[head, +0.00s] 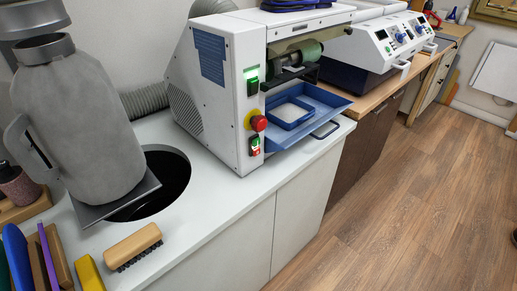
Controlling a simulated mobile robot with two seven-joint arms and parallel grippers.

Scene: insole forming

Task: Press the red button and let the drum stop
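The red button (259,123) is a mushroom-shaped knob with yellow around its base. It sits on the front edge of the white machine (215,85), which stands on the light counter. The drum (306,52) looks like a green roller in the opening at the machine's upper right; I cannot tell from this single picture whether it turns. Neither of my grippers shows in the head view, and nothing touches the red button.
A blue tray (325,98) sticks out from the machine beside the button, with a blue frame (290,112) in it. A grey canister-like hood (80,115) stands left by a dark round hole. A brush (132,246) lies on the counter front. The floor (400,200) at right is clear.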

